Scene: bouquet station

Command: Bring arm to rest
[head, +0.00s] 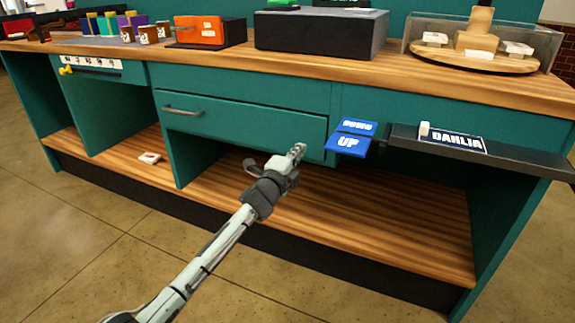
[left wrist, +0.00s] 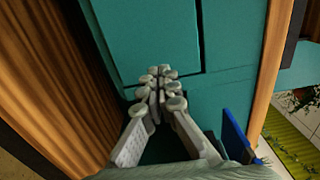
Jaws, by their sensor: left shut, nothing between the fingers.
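My left arm reaches in from the bottom left of the head view. Its gripper (head: 298,152) is shut and empty, in front of the teal counter (head: 235,128) just below the right part of a closed drawer. In the left wrist view, the fingers of the left gripper (left wrist: 157,85) are together, pointing at the teal front, with nothing between them. I cannot tell whether they touch it. My right gripper does not show in the head view.
Blue DOWN and UP plates (head: 347,145) stick out right of the left gripper. A dark shelf (head: 500,153) with a DAHLIA label (head: 459,139) juts out at the right. A wooden lower shelf (head: 340,225) lies below. The tiled floor (head: 75,240) in front is clear.

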